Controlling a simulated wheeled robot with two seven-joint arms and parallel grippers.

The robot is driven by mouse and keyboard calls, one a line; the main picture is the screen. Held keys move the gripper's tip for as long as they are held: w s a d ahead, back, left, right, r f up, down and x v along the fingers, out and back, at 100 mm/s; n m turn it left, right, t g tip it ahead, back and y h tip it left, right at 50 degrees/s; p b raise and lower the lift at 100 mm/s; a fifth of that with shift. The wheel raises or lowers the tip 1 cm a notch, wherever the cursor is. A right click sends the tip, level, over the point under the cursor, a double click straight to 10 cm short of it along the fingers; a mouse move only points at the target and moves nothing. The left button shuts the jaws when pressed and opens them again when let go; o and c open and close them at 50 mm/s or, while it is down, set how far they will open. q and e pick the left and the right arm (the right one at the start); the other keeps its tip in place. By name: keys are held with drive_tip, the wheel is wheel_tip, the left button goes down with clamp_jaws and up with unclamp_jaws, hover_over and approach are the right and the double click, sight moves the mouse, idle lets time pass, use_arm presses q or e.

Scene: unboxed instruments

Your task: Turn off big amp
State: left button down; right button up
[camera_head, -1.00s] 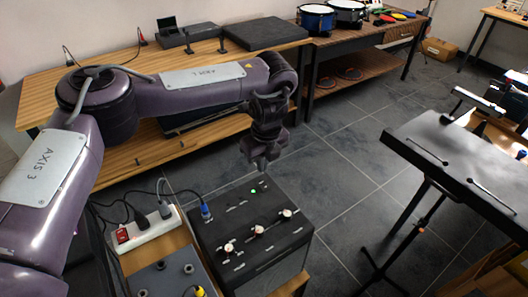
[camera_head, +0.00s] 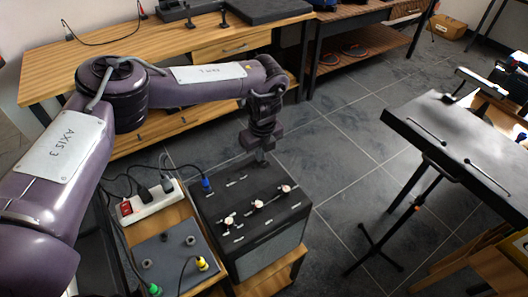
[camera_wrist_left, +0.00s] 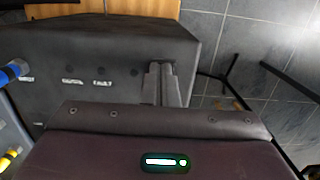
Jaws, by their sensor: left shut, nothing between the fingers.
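The big amp (camera_head: 271,262) is a black box with a grey front grille, white knobs and a blue plug (camera_head: 207,185) on top. My left gripper (camera_head: 262,162) is shut and empty, pointing down at the far edge of the amp's top. In the left wrist view, its closed fingers (camera_wrist_left: 164,84) are over the amp's dark top (camera_wrist_left: 120,52), near an edge. Whether the tips touch the amp, I cannot tell. No green light shows on the amp; the gripper covers that spot, so its state is unclear. My right gripper is out of view.
A white power strip (camera_head: 150,207) with a red switch and black plugs lies left of the amp. A grey pedal box (camera_head: 165,253) with yellow and green plugs sits in front-left. A black stand table (camera_head: 470,150) is at right, with open floor between.

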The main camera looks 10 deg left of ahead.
use_arm(q)
drive_tip(key=shift+d, duration=0.45)
drive_tip(key=shift+s+a, duration=0.2)
drive_tip(key=shift+s+d+r+p, duration=0.1)
drive_tip(key=shift+s+d+p, duration=0.3)
drive_tip(key=shift+d+p, duration=0.15)
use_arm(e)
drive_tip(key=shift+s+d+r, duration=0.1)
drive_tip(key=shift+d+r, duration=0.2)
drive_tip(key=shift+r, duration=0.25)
